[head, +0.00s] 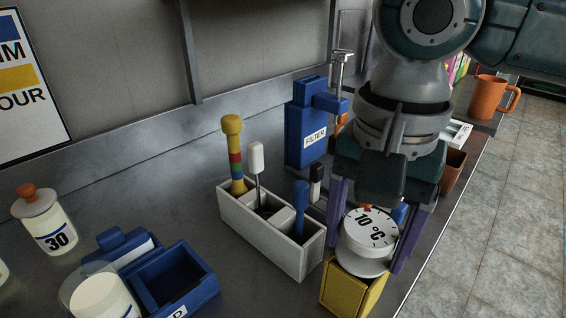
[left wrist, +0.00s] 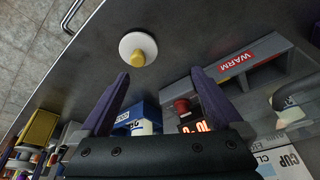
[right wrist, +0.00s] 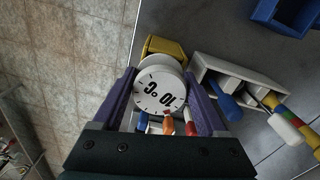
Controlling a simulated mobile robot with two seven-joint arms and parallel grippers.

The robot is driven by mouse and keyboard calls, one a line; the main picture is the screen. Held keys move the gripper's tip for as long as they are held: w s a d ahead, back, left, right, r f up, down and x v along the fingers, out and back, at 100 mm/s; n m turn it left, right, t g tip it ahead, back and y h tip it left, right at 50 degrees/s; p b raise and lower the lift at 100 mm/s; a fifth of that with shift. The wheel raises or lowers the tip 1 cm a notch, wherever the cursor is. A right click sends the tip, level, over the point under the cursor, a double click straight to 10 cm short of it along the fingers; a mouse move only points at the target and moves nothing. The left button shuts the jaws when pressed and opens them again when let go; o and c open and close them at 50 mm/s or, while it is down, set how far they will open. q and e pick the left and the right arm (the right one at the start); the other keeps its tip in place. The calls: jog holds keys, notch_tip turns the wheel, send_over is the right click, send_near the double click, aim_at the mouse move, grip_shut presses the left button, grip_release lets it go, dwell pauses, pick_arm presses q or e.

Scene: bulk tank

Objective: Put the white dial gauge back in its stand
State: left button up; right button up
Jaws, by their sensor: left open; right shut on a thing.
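The white dial gauge (head: 367,238), a round face marked 10 °C, is between the purple fingers of my right gripper (head: 368,246), which is shut on it. Its face points up in the head view; it also shows in the right wrist view (right wrist: 160,92). A yellow block-like holder (head: 352,292), which looks like the stand, is right at the gauge's lower edge, partly hidden by it. In the right wrist view the holder (right wrist: 163,47) lies just beyond the gauge. I cannot tell whether they touch. My left gripper (left wrist: 160,74) is open and empty, outside the head view.
A white caddy (head: 262,236) with several handled tools stands just left of the gauge. A blue FILTER box (head: 307,135) is behind. Blue boxes (head: 175,284) and a jar marked 30 (head: 47,222) are left. The counter edge runs close on the right.

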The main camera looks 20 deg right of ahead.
pick_arm(q)
jog(key=shift+r, duration=0.15)
pick_arm(e)
jog(key=shift+f, duration=0.35)
jog(key=o, duration=1.3)
